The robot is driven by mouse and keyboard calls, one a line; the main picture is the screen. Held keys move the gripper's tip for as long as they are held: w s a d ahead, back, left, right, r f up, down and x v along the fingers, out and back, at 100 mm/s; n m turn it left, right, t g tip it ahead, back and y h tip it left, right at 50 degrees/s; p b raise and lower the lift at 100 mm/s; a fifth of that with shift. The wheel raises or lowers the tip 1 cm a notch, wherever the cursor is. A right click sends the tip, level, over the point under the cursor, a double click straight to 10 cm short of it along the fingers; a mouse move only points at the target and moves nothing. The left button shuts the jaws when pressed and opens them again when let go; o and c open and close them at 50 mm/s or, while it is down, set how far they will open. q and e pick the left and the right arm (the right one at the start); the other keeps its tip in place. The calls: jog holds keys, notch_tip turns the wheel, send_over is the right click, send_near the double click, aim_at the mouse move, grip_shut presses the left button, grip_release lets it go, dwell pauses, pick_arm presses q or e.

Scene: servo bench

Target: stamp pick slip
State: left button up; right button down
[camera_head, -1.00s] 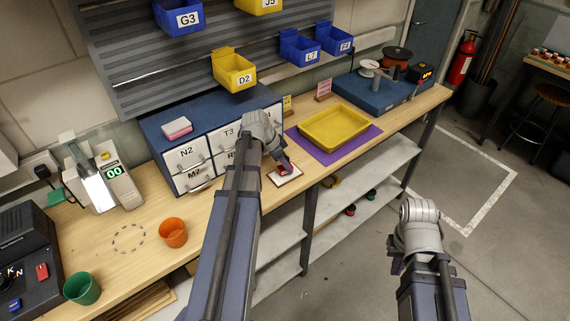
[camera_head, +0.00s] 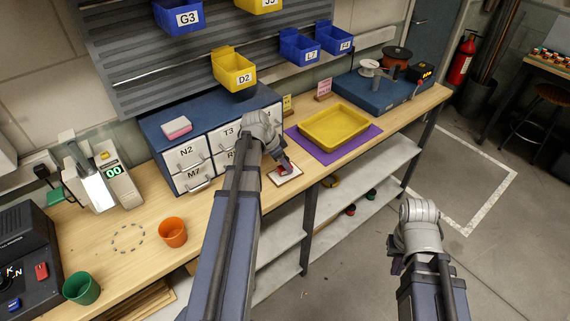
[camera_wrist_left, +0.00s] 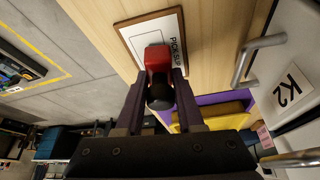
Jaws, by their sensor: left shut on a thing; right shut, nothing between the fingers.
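The pick slip (camera_wrist_left: 137,32) is a white sheet on a brown board, lying on the bench; it also shows in the head view (camera_head: 285,177). My left gripper (camera_wrist_left: 158,88) is shut on a stamp (camera_wrist_left: 158,62) with a red body and a dark handle. The stamp's red end is over the slip and overlaps its printed box; I cannot tell whether it touches the paper. In the head view the left gripper (camera_head: 284,163) is at the slip, partly hidden by my arm. My right gripper (camera_head: 397,262) is shut and empty, away from the bench over the floor side.
A yellow tray (camera_head: 334,126) on a purple mat (camera_head: 305,151) lies right of the slip. A drawer cabinet (camera_head: 200,116) stands behind my left arm. An orange cup (camera_head: 173,232) and a green cup (camera_head: 82,288) stand on the left. Shelves are below the bench.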

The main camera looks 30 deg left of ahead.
pick_arm(q)
jog(key=shift+f+b, duration=0.35)
jog(key=shift+f, duration=0.05)
dwell(1.2)
jog(key=shift+r, duration=0.1)
notch_tip(320, 180, up, 7)
jog(key=p, duration=0.7)
dwell(0.4)
dwell(0.4)
